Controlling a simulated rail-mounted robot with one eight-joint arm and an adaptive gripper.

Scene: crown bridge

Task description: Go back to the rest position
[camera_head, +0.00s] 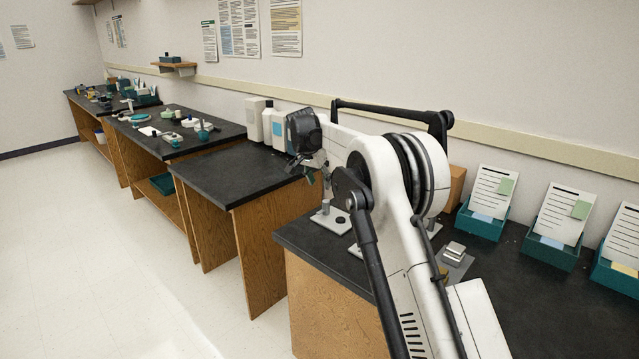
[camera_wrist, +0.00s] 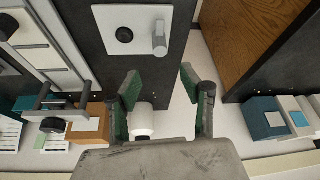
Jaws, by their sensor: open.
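My gripper (camera_head: 314,172) is in the air above the left end of the near dark bench (camera_head: 520,290), by the gap to the middle bench. In the wrist view my gripper (camera_wrist: 160,76) has its two green-padded fingers spread apart, with nothing clasped between them. A pale plate (camera_wrist: 155,50) with a metal post (camera_wrist: 159,38) and a black knob (camera_wrist: 124,35) lies on the bench beyond the fingertips. The same plate (camera_head: 322,226) shows below the gripper in the head view. A white rounded object (camera_wrist: 143,119) appears behind the left finger; what it is I cannot tell.
Teal boxes with cards (camera_head: 482,222) line the back of the near bench. A small metal block (camera_head: 455,250) sits mid-bench. White containers (camera_head: 255,120) stand at the back of the middle bench (camera_head: 240,170), whose front is clear. The floor (camera_head: 100,270) at left is open.

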